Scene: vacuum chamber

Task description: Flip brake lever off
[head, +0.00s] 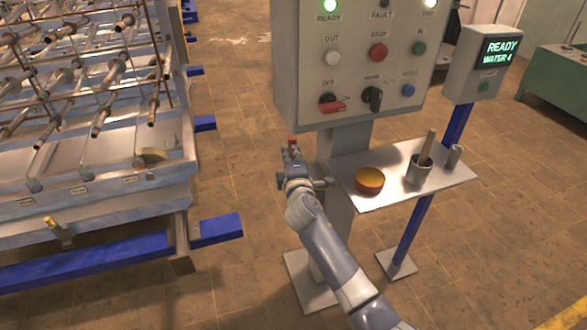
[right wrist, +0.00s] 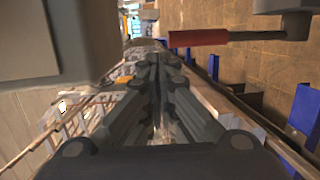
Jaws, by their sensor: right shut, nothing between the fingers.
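The brake lever, with a red grip and a grey shaft, shows best in the right wrist view (right wrist: 197,38), with its round pivot to the right. In the head view only its red tip (head: 292,139) shows, just past my right gripper (head: 293,156), beside the panel's post. My gripper and arm hide most of the lever there. In the right wrist view my right gripper (right wrist: 158,62) is shut and empty, with the red grip just above and right of its fingertips. I cannot tell whether they touch. My left gripper is not in view.
The control panel (head: 300,70) has lamps, buttons and a red-handled switch (head: 333,107). A metal rack (head: 90,215) stands left; floor between is open.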

